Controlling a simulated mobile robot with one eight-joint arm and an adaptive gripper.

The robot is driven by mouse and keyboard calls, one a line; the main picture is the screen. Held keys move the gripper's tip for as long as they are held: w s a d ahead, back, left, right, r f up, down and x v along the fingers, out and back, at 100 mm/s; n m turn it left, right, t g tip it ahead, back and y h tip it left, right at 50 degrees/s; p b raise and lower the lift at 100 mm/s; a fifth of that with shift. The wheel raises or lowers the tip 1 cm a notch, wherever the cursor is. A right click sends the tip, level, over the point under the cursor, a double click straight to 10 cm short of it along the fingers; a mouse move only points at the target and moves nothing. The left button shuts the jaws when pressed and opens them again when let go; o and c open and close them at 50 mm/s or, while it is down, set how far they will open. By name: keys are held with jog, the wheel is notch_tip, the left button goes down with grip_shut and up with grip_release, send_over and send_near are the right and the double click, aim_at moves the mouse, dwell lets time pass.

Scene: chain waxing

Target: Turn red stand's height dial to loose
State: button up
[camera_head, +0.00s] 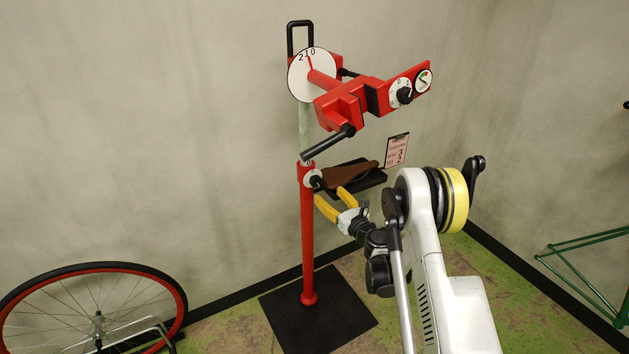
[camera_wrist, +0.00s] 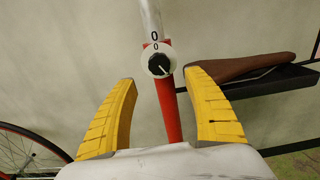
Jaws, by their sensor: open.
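The red stand (camera_head: 308,240) is an upright red post on a black base plate, with a grey tube rising from its top. Its height dial (camera_head: 313,180) is a small white disc with a black knob on the post's upper end. In the wrist view the height dial (camera_wrist: 158,62) shows a white pointer line aimed toward the lower right; its lettering is too small to read. My gripper (camera_head: 332,202) has yellow fingers and is open and empty, close to the post below the dial. In the wrist view my gripper (camera_wrist: 162,100) frames the post, with the dial ahead between the fingertips.
A red clamp head with dials (camera_head: 345,108) overhangs the post. A brown saddle (camera_head: 350,174) lies on a black shelf (camera_head: 372,180) right of the dial, near my gripper. A small sign (camera_head: 397,150) stands behind it. A red-rimmed wheel (camera_head: 98,275) is at left, a green frame (camera_head: 590,240) at right.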

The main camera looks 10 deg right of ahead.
aim_at(317, 183)
jog(key=b+x, duration=0.2)
jog(key=x, duration=0.7)
jog(key=shift+w+a+b, duration=0.1)
jog(key=shift+b, duration=0.25)
jog(key=c, duration=1.2)
